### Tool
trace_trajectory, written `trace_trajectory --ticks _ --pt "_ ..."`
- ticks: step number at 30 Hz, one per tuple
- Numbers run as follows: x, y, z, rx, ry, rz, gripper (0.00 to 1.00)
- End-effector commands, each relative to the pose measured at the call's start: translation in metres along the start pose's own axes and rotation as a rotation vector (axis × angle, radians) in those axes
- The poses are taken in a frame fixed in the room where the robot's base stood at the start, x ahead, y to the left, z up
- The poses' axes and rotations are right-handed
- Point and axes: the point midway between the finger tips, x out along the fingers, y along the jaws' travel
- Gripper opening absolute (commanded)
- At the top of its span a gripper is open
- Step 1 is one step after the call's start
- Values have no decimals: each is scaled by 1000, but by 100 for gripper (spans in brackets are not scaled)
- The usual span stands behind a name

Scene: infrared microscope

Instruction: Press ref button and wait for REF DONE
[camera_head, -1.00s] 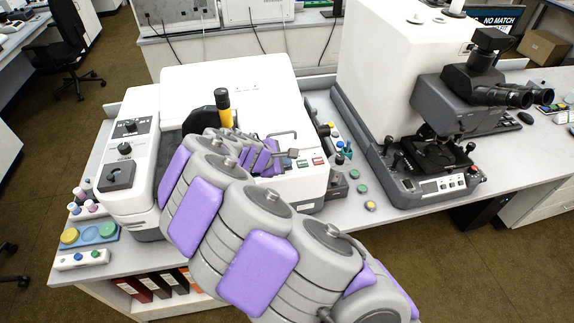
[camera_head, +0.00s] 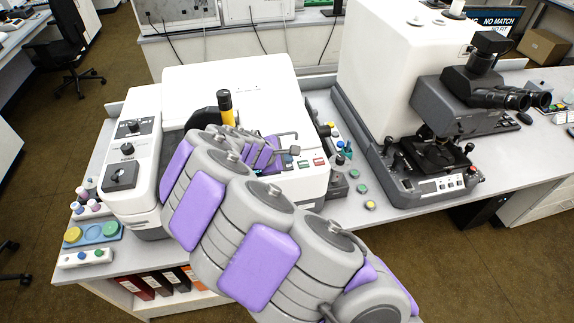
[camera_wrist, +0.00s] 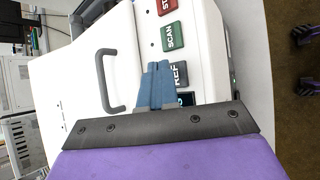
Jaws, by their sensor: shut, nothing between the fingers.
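In the wrist view the grey REF button (camera_wrist: 180,74) sits in a row on the white instrument's front panel. My gripper's blue fingers (camera_wrist: 158,68) are shut together and empty, their tips beside the REF button on its left. I cannot tell whether they touch it or how deep it sits. The green SCAN button (camera_wrist: 172,37) is above REF, and a dark teal button or display (camera_wrist: 187,99) is below, partly hidden by the gripper. In the head view my arm covers part of the panel and the fingertips are not clearly visible.
A grey handle (camera_wrist: 103,80) stands left of the fingers in the wrist view. A red button (camera_wrist: 169,6) is at the top. In the head view a microscope (camera_head: 430,150) stands right, and a screen (camera_head: 497,21) reads NO MATCH. Coloured discs (camera_head: 92,234) lie at left.

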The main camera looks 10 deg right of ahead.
Motion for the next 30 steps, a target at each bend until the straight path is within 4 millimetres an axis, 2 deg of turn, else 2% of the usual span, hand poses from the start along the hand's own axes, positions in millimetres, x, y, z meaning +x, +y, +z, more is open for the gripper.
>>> trace_trajectory --ticks 5,20,30 --pt "-4 3 2 0 0 0 0" --pt "-34 25 24 -1 0 0 0" --pt "-35 25 25 -1 0 0 0"
